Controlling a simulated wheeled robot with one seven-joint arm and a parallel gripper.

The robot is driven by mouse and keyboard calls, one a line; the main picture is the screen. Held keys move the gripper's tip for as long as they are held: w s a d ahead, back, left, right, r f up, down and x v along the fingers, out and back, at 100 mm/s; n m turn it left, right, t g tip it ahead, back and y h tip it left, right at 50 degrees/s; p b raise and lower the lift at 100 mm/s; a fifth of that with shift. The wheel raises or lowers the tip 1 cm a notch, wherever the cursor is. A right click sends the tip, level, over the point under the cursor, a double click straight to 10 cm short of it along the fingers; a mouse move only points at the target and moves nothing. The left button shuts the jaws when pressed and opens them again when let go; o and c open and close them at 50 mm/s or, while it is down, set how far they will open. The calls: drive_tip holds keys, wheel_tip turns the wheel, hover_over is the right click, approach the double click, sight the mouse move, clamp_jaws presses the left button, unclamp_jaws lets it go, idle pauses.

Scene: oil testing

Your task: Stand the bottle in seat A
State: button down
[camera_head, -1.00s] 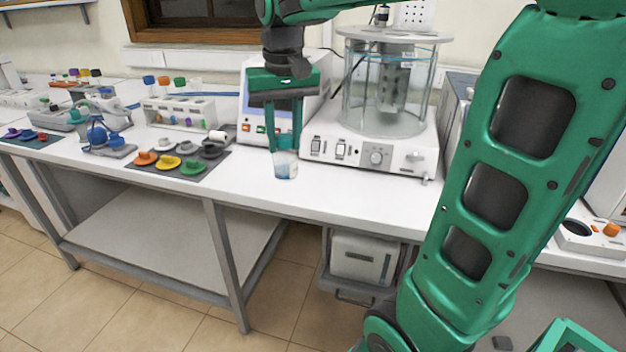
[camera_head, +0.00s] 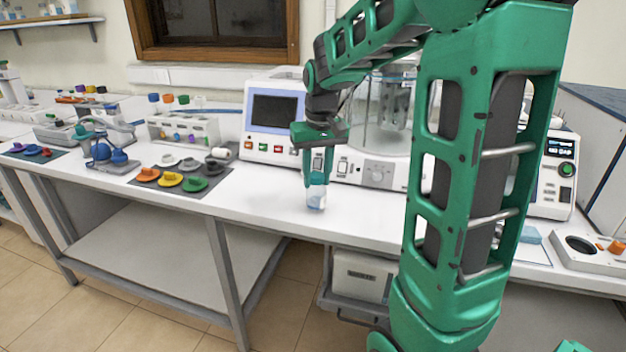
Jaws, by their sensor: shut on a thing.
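I cannot read any seat letter, so I cannot tell which place is seat A.
A glass-tank machine (camera_head: 376,174) stands behind my gripper, partly hidden by my arm. A box with a dark screen (camera_head: 273,112) is left of it. A mat with coloured caps (camera_head: 205,197) lies further left. A white instrument (camera_head: 552,180) stands at right.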

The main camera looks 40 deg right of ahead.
drive_tip(key=shift+f, duration=0.4)
drive_tip(key=c, duration=1.3)
unclamp_jaws()
